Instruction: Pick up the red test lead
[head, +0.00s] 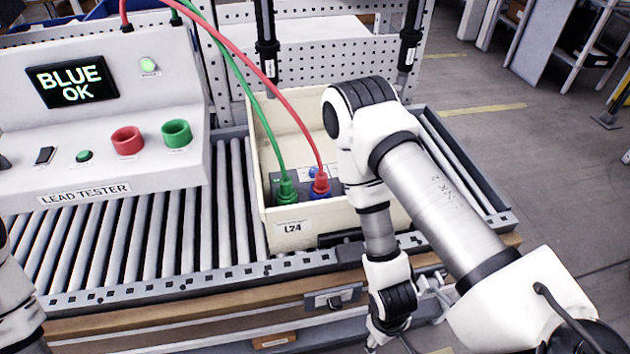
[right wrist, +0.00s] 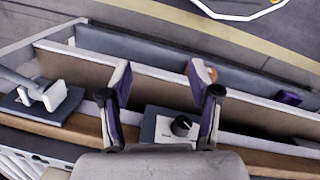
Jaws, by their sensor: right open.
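The red test lead (head: 270,85) arches from the top of the tester into the cream bin (head: 262,160) labelled L24. Its red plug (head: 321,182) stands upright on a blue terminal in the bin. The green lead (head: 250,95) ends in a green plug (head: 285,190) just left of it. My right gripper (right wrist: 160,105) is open and empty in the right wrist view, well away from the red plug. In the head view my right arm crosses the bin's right side and hides part of it. Only a piece of my left arm shows at the left edge; its gripper is out of view.
The lead tester (head: 100,110) shows BLUE OK and has an empty red cup (head: 127,140) and green cup (head: 176,133). The bin rests on a roller conveyor (head: 165,230).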

